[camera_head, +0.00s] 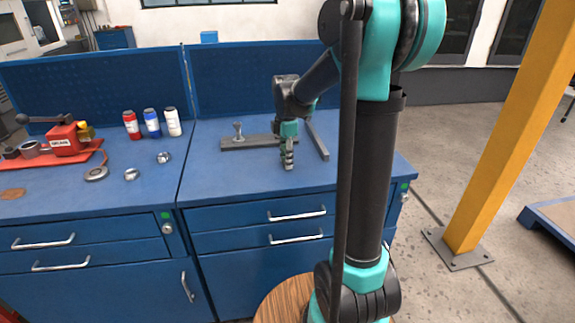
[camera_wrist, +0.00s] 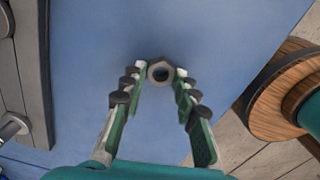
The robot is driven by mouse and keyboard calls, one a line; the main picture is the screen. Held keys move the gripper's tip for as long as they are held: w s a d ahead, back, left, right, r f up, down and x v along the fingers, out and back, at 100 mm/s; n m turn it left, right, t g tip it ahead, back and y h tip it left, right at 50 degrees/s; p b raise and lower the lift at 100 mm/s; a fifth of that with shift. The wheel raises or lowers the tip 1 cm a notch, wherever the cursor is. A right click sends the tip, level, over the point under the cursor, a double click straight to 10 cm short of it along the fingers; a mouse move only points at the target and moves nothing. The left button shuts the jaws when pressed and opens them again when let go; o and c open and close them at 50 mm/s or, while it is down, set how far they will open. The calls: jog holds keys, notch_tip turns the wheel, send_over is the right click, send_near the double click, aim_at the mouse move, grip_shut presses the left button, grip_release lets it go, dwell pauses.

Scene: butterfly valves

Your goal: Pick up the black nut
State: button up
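In the wrist view, a dark grey, metallic-looking hex nut (camera_wrist: 161,72) with a round hole lies on the blue bench top. My gripper (camera_wrist: 160,73) has its two green-lined fingers apart, one tip at each side of the nut. The gap there is small, and I cannot tell whether the tips touch it. In the head view my gripper (camera_head: 288,167) points down at the right-hand blue bench (camera_head: 235,175), with its tips close to the surface. The nut cannot be made out in the head view.
A metal bracket with a post (camera_head: 245,141) and a dark bar (camera_head: 317,140) lie near my gripper. Several bottles (camera_head: 152,123), small round metal parts (camera_head: 131,174) and a red tray (camera_head: 60,157) are on the left. Bare bench surrounds the nut.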

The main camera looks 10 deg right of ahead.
grip_shut()
notch_tip(320, 180, up, 20)
dwell(0.6)
jog(key=shift+c, duration=0.4)
grip_release()
grip_shut()
jog(key=shift+w, duration=0.1)
